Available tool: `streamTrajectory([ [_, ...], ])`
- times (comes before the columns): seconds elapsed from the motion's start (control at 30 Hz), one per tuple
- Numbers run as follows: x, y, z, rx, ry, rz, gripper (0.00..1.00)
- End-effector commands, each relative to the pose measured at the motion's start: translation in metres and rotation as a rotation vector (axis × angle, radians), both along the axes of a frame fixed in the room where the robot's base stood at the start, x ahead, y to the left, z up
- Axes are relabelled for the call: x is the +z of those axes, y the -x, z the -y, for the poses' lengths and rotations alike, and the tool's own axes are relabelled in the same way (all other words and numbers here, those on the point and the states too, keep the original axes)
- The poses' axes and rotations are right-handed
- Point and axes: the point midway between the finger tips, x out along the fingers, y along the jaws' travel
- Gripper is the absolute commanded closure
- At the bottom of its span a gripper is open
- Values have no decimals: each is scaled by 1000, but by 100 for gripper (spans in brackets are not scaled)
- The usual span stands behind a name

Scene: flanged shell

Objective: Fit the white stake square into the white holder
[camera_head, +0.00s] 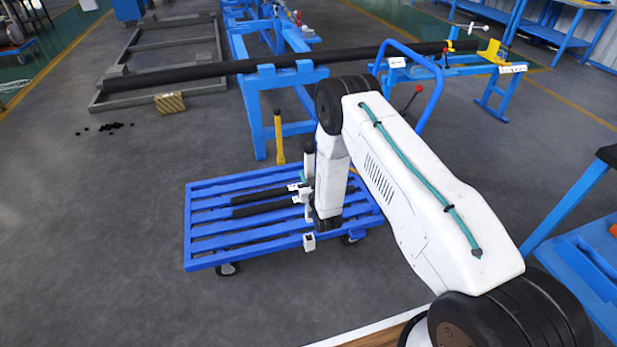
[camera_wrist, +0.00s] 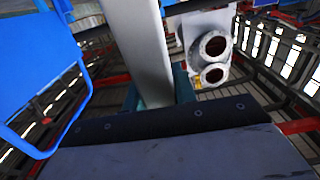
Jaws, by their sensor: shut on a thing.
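The white stake (camera_head: 308,163) stands roughly upright in the head view, with a dark top end. My gripper (camera_head: 305,191) is shut on it, beside my white forearm. In the wrist view the stake (camera_wrist: 141,50) is a long pale square bar rising between the teal fingers of my gripper (camera_wrist: 158,92). The white holder (camera_head: 309,241) is a small square block at the near edge of the blue cart. The stake's lower end appears to be above the holder, with a gap. The exact alignment cannot be told.
The blue slatted cart (camera_head: 215,262) carries dark rods (camera_head: 262,203). A yellow post (camera_head: 279,138) stands at its far edge. A long black bar (camera_head: 200,74) rests on blue stands behind. A blue bench (camera_head: 590,235) is at the right. The floor left of the cart is clear.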

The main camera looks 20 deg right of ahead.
Motion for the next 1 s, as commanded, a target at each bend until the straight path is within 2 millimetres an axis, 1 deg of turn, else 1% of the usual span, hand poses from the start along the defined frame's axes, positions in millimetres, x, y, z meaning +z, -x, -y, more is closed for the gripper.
streamTrajectory([
  [0.1, -5, -3, 0, -1, 0, 3, 100],
  [0.5, -5, 0, 1, -2, -1, 3, 100],
  [1.0, -42, 0, 1, -2, -1, 3, 100],
])
